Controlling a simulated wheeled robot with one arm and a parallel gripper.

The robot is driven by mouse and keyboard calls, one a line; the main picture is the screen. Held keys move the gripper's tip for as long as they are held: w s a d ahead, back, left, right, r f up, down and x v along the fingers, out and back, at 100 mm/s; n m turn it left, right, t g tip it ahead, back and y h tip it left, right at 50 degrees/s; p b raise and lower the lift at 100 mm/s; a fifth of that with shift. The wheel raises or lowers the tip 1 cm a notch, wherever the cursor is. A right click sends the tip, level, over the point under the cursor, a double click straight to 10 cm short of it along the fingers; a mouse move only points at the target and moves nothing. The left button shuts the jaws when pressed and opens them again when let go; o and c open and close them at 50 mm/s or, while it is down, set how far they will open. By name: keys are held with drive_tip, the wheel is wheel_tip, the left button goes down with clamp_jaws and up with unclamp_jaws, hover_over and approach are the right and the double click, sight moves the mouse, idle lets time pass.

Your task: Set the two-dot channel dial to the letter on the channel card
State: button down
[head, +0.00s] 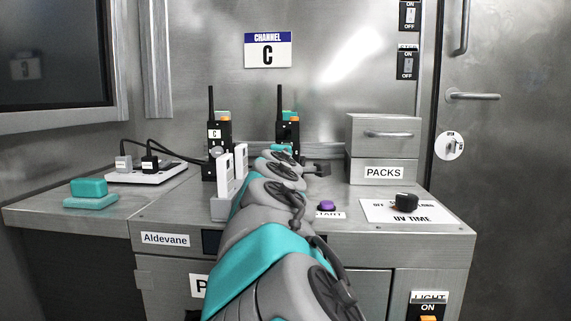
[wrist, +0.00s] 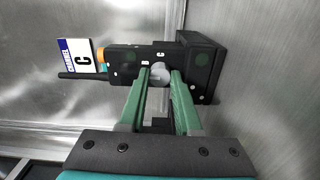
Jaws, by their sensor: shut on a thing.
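The channel card (head: 267,50) on the back wall reads C; it also shows at the upper left of the wrist view (wrist: 82,57). Two black radios with antennas stand on the counter, a left one (head: 219,135) with a C label and a right one (head: 288,131). My arm reaches the right radio and hides its lower front. Small white marks sit beside the dial, one resembling C. The dial's pointer is unclear.
A PACKS drawer box (head: 383,150), a UV TIME dial (head: 405,202) and a purple button (head: 326,206) are right of my arm. A grey holder with white plates (head: 225,206) stands close left. A power strip (head: 147,173) and teal block (head: 89,188) lie farther left.

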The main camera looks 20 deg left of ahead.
drive_tip(key=shift+m+b, duration=0.45)
drive_tip(key=shift+m, duration=0.35)
drive_tip(key=c, duration=0.6)
unclamp_jaws()
drive_tip(key=shift+f, duration=0.1)
